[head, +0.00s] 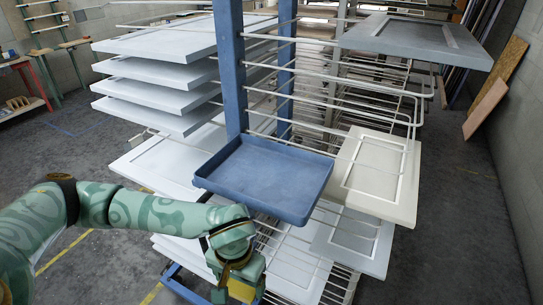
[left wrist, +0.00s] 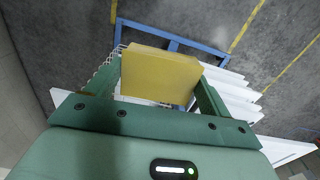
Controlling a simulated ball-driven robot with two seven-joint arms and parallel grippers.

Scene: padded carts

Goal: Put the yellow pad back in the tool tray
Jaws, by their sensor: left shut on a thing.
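The yellow pad (left wrist: 160,74) is a thick block held between the two green fingers of my left gripper (left wrist: 158,88) in the left wrist view. In the head view, my left gripper (head: 236,282) is at the bottom centre, pointing down, and part of the yellow pad (head: 242,292) shows there. The tool tray (head: 262,178) is a shallow blue tray with a raised rim at the front of the rack. It looks empty. My left gripper is below and nearer than the tray in the picture, apart from it. My right gripper is not in view.
A drying rack with blue posts (head: 230,70) and thin metal rods stands behind the tray. White panels (head: 160,95) fill its left side. A cream panel (head: 376,172) and a grey panel (head: 415,38) sit at right. Grey floor (head: 90,150) is open at left.

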